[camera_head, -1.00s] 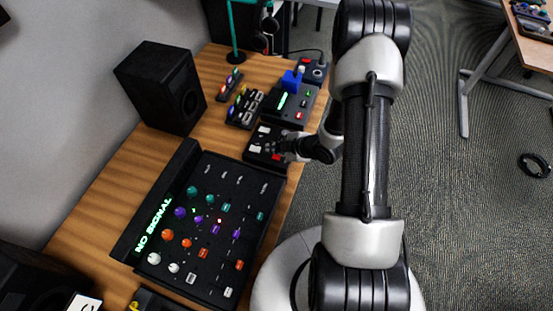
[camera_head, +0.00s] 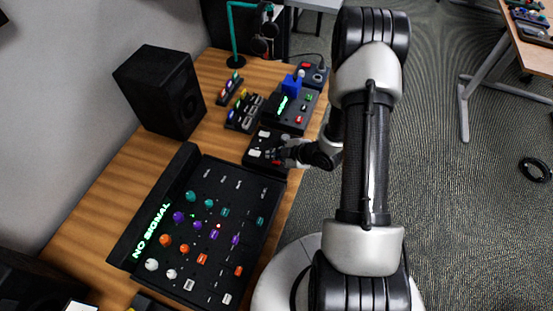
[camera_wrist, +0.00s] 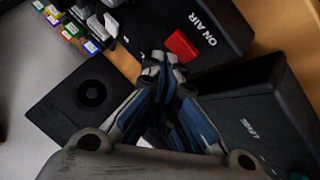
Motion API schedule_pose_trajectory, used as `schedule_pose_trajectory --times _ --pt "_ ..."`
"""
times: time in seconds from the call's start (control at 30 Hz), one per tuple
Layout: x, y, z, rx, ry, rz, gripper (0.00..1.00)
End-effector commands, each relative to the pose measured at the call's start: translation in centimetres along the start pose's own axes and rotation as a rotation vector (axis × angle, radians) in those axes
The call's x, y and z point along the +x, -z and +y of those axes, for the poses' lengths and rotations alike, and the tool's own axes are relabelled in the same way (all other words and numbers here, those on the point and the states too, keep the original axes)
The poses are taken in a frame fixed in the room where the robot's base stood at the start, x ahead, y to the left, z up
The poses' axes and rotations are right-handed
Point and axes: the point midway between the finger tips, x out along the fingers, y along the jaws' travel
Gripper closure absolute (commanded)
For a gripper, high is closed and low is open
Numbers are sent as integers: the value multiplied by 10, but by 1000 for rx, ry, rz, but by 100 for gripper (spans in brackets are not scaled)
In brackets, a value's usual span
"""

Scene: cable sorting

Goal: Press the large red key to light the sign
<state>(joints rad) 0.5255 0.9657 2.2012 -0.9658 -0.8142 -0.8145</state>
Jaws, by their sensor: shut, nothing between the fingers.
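The large red key (camera_wrist: 182,45) sits on a black box (camera_wrist: 215,28) with white "ON AIR" lettering, which looks unlit in the wrist view. In the head view the box (camera_head: 250,158) lies near the desk's right edge, and the key is largely hidden by my gripper. My gripper (camera_wrist: 163,66) is shut and empty, fingertips close beside the red key in the wrist view. I cannot tell whether they touch it. In the head view my gripper (camera_head: 279,153) is over the box.
A mixer panel (camera_head: 225,185) with a green "NO SIGNAL" display lies in front. A black speaker (camera_head: 160,90) stands at left. Small switch boxes (camera_head: 244,112) and a box with a blue block (camera_head: 291,85) stand behind. A "LEVEL" box (camera_wrist: 250,110) is at right in the wrist view.

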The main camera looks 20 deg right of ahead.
Motion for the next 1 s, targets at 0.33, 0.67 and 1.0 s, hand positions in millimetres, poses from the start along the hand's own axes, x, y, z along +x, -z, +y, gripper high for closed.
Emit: schedule_pose_trajectory --times 0.33,0.67,1.0 --pt "0 0 0 0 0 0 100" --pt "4 -3 -3 0 0 0 100" --pt "6 -5 -5 0 0 0 100"
